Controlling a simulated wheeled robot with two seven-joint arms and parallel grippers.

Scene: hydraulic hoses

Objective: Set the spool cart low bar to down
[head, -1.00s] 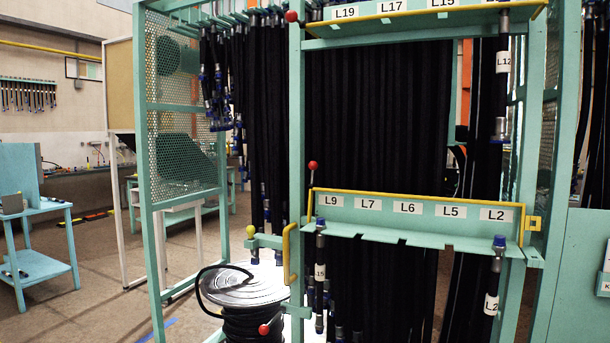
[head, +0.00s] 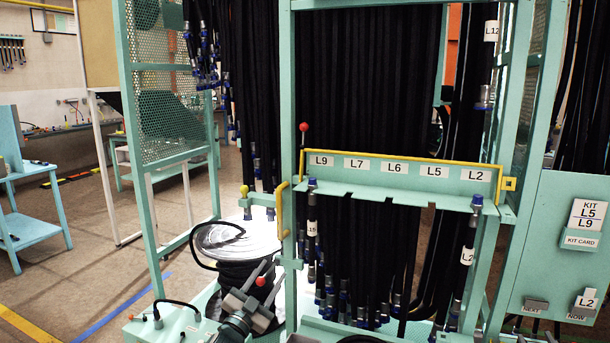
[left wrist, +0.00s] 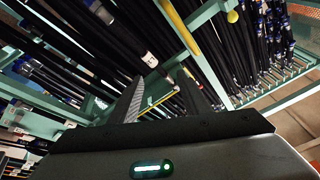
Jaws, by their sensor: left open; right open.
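The spool cart's low bar is a yellow rail (head: 400,157) running along the label shelf (head: 420,183) marked L9 to L2. A red knob (head: 304,127) stands upright at its left end, and a yellow bracket (head: 508,184) is at its right end. My left gripper (head: 251,288) is open, low at the left post and in front of the hose spool, apart from the rail. A lower red knob (head: 261,281) shows close to its fingers; I cannot tell if they touch. In the left wrist view the open fingers (left wrist: 165,92) point at hanging hoses. My right gripper is not in view.
A vertical yellow handle (head: 283,210) and a yellow knob (head: 244,190) are on the left post above my left gripper. Black hoses (head: 370,90) hang behind the rail. A kit card panel (head: 570,240) stands at right. Open floor (head: 90,240) lies at left.

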